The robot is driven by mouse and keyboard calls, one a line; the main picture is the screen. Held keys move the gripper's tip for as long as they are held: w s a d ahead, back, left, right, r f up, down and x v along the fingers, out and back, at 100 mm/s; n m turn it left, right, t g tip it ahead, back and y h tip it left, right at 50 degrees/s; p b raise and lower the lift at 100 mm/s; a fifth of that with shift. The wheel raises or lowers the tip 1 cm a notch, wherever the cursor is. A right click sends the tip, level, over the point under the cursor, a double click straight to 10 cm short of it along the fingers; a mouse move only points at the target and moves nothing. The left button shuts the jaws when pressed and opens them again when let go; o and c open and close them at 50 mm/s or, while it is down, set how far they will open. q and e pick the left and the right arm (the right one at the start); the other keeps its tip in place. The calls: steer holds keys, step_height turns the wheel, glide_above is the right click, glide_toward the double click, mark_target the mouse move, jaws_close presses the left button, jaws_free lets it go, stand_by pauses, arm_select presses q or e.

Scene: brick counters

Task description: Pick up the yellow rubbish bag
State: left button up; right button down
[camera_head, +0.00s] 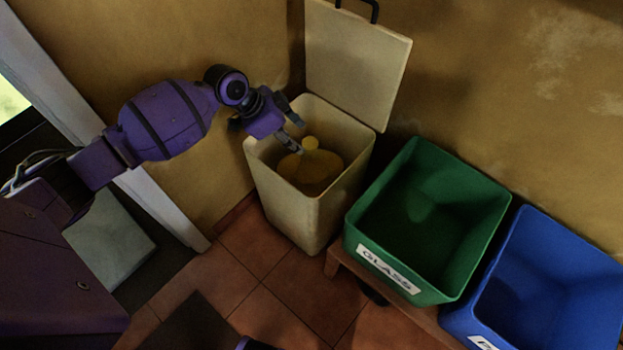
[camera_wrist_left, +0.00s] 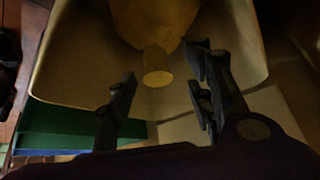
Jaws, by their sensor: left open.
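The yellow rubbish bag (camera_head: 314,166) lies inside the cream bin (camera_head: 290,208), whose lid (camera_head: 356,62) stands open against the wall. The bag has a rounded body and a knob-like top. My left gripper (camera_head: 296,137) is over the bin's opening, just above and beside the bag's top. In the left wrist view the bag (camera_wrist_left: 155,20) is ahead, and its short round neck (camera_wrist_left: 157,68) shows between the two open fingers of the gripper (camera_wrist_left: 163,100), with gaps on both sides. The lower part of the bag is hidden in the bin. My right gripper is not in view.
A green bin (camera_head: 400,262) labelled GLASS stands to the right of the cream bin on a low wooden stand (camera_head: 345,266). A blue bin (camera_head: 545,230) is further right. The wall is close behind and left. Tiled floor (camera_head: 265,320) is in front.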

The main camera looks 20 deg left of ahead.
mark_target(311, 150)
arm_select(q)
steer(key=shift+d+f+b, duration=0.25)
steer(key=shift+d+f, duration=0.1)
steer(key=shift+f, duration=0.25)
steer(key=shift+d+f+b, duration=0.25)
steer(key=shift+d+f, duration=0.05)
steer(key=shift+f, duration=0.25)
steer(key=x, duration=0.1)
steer(key=b+x, duration=0.1)
steer(key=x, duration=0.1)
steer(key=b+x, duration=0.1)
steer(key=x, duration=0.1)
steer(key=shift+w+d, duration=0.35)
steer(key=shift+d, duration=0.1)
steer(key=shift+r, duration=0.15)
jaws_close()
steer(key=shift+r, duration=0.1)
